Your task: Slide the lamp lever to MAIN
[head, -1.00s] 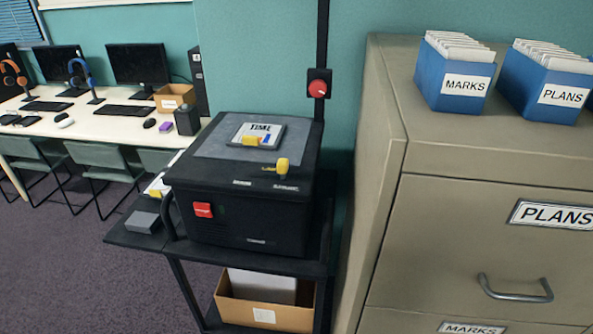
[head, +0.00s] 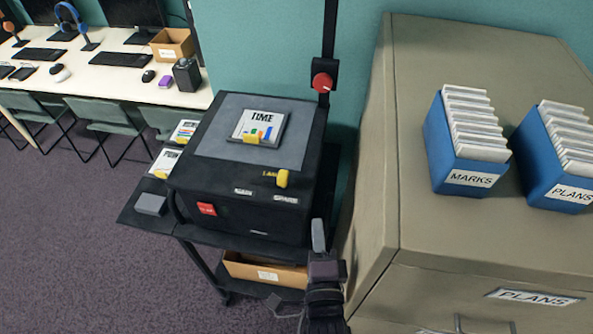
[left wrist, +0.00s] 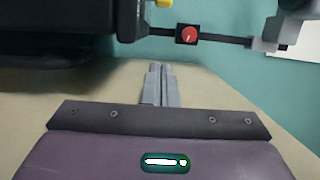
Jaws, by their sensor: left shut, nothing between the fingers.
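The lamp lever (head: 282,179) is a yellow knob on the front right of the black machine (head: 240,170) in the head view. A yellow LAMP label sits just left of it, with small MAIN (head: 243,191) and SPARE (head: 286,199) plates below. The lever stands nearer the SPARE side. My left gripper (head: 318,236) is shut and empty, right of and below the machine's front corner, apart from the lever. In the left wrist view its fingers (left wrist: 158,84) are together, and a yellow piece (left wrist: 164,3) shows at the top edge. My right gripper is not in view.
A beige filing cabinet (head: 400,150) stands close on the right with blue card boxes on top. A red knob (head: 322,82) is on the dark post behind. The black cart (head: 140,217) carries cards and a grey block.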

